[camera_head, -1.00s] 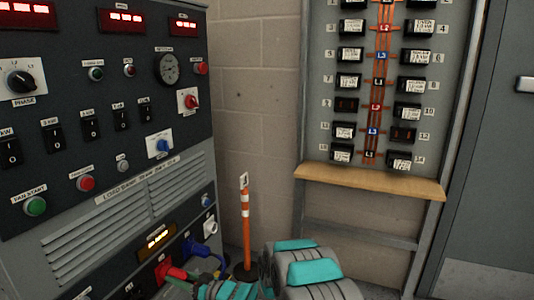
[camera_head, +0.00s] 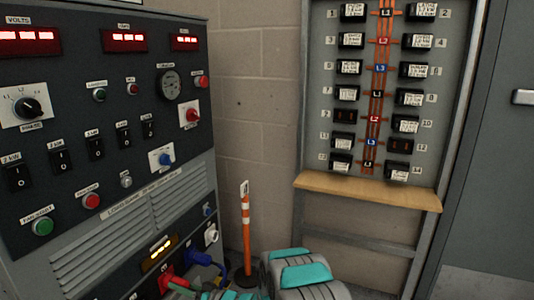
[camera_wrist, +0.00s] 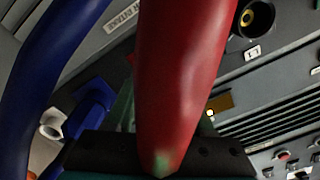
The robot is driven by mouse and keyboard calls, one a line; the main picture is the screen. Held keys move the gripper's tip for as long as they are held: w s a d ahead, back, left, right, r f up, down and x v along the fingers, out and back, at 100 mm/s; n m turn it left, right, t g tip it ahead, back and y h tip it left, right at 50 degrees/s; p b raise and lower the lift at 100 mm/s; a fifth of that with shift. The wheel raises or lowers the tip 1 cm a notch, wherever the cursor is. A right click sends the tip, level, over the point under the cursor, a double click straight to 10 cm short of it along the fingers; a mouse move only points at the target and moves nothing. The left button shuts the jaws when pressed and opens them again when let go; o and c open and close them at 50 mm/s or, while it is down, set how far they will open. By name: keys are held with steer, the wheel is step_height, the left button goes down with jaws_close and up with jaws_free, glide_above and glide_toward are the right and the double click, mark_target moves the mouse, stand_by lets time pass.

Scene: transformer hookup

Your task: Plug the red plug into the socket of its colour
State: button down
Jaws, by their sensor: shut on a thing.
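My gripper (camera_wrist: 158,158) is shut on the red plug (camera_wrist: 185,75), whose thick red body and lead fill the middle of the wrist view. In the head view my gripper is at the bottom edge, in front of the load bank's lower socket row, partly cut off. A red patch (camera_head: 166,277) shows there by the gripper; I cannot tell how much is socket and how much plug. The plug's tip is hidden, so I cannot tell whether it touches a socket.
A blue plug (camera_head: 199,258) with a blue lead sits in the row, beside a white socket (camera_head: 211,235). A dark round socket with a yellow centre (camera_wrist: 257,18) is by an L1 label. An orange-white post (camera_head: 246,230) and a wooden shelf (camera_head: 360,190) stand right.

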steer(key=shift+r+m+p, duration=0.1)
steer(key=shift+m+p, duration=0.2)
steer(key=shift+p, duration=0.15)
steer(key=shift+m+p, duration=1.35)
steer(key=shift+m, duration=1.35)
steer(key=shift+c, duration=1)
jaws_free()
steer(key=shift+v, duration=2.55)
steer(key=shift+d, duration=0.1)
steer(key=b+v, duration=0.1)
steer(key=v, duration=0.6)
steer(key=shift+s+d, duration=0.15)
steer(key=shift+d, duration=0.1)
